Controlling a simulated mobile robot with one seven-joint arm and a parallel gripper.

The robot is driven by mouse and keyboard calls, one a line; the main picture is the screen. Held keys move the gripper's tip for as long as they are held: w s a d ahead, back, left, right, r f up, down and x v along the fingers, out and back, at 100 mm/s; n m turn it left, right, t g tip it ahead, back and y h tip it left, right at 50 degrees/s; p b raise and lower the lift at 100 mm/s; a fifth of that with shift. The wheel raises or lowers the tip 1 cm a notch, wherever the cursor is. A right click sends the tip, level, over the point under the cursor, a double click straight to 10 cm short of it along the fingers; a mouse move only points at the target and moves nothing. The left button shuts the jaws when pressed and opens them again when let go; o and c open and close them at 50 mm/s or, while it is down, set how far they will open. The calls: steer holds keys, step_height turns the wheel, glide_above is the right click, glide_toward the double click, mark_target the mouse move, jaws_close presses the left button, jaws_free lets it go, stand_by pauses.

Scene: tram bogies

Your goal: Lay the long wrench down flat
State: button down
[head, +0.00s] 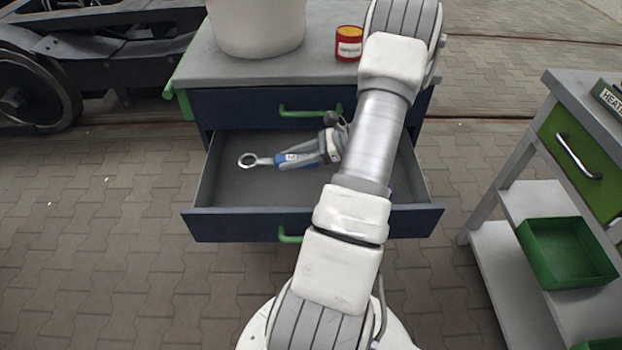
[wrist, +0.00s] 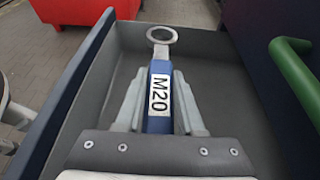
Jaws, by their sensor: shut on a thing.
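The long wrench has a metal ring end and a blue handle. In the head view the wrench (head: 263,160) is over the open drawer (head: 225,197), its ring end pointing left. In the wrist view the wrench (wrist: 161,52) points away from me, and its handle bears a white label reading M20. My gripper (head: 312,157) is shut on the blue handle, with one finger on each side; it also shows in the wrist view (wrist: 160,100). The handle's rear end is hidden by my gripper. I cannot tell whether the wrench touches the drawer floor.
The drawer belongs to a dark blue cabinet with green handles (head: 290,238). A white bucket (head: 255,25) and a red tin (head: 348,45) stand on its top (head: 200,68). A bench with a green tray (head: 568,255) stands at right. The drawer's left part looks empty.

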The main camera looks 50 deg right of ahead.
steer(key=shift+s+d+f+b, duration=0.15)
steer(key=shift+s+d+f, duration=0.3)
steer(key=shift+s, duration=0.15)
steer(key=shift+s+d+f+b, duration=0.15)
steer(key=shift+s+d+f, duration=0.2)
steer(key=shift+s, duration=0.2)
steer(key=b, duration=0.4)
glide_above(264, 203)
step_height(264, 203, down, 7)
steer(key=shift+a, duration=0.1)
steer(key=shift+f+b, duration=0.55)
steer(key=shift+f, duration=1.3)
steer(key=shift+f, duration=0.1)
steer(key=shift+f, duration=0.15)
steer(key=c, duration=0.5)
jaws_free()
steer(key=shift+r, duration=0.2)
